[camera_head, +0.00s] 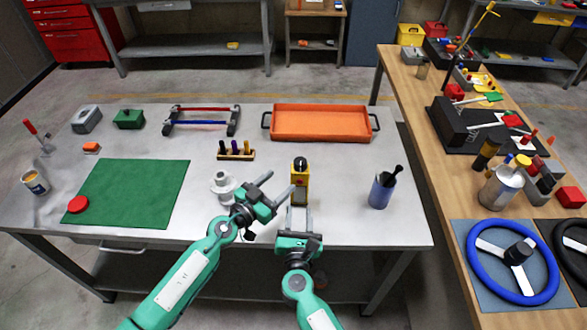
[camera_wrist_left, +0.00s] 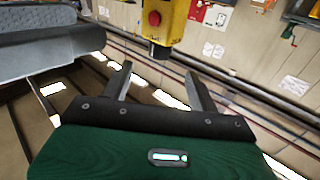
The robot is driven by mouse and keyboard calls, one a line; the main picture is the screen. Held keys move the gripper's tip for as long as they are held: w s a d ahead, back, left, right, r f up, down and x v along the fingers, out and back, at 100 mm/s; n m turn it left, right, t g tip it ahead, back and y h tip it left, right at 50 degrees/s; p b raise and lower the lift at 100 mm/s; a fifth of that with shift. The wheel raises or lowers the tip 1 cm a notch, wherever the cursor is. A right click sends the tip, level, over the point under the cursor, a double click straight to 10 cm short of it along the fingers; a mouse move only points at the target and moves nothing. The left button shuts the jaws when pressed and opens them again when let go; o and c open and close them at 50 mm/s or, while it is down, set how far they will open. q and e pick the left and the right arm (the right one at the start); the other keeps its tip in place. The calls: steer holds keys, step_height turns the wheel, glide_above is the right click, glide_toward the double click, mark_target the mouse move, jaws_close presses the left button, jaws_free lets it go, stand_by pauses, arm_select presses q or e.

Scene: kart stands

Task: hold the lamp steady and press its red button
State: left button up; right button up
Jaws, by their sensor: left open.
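The lamp (camera_head: 299,184) is a yellow upright block with a black top, standing on the grey table. The left wrist view shows its yellow body (camera_wrist_left: 177,25) upside down, with the red button (camera_wrist_left: 154,18) on one face and a black end. My left gripper (camera_head: 275,183) is open and empty, just left of the lamp and apart from it; its fingers (camera_wrist_left: 160,82) are spread below the lamp in the wrist view. My right gripper (camera_head: 300,212) looks open, its two fingers pointing at the lamp's near side. I cannot tell whether they touch it.
A white stepped part (camera_head: 222,186) stands close left of my left gripper. A small wooden rack (camera_head: 236,155) and an orange tray (camera_head: 320,107) lie behind. A blue cup (camera_head: 382,192) stands to the right, a green mat (camera_head: 130,190) to the left. The table is clear between lamp and cup.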

mark_target(296, 168)
arm_select(q)
steer(key=x, duration=1)
steer(key=shift+c, duration=0.4)
steer(key=c, duration=1.1)
steer(key=shift+c, duration=0.6)
arm_select(e)
steer(key=shift+c, duration=1)
jaws_close()
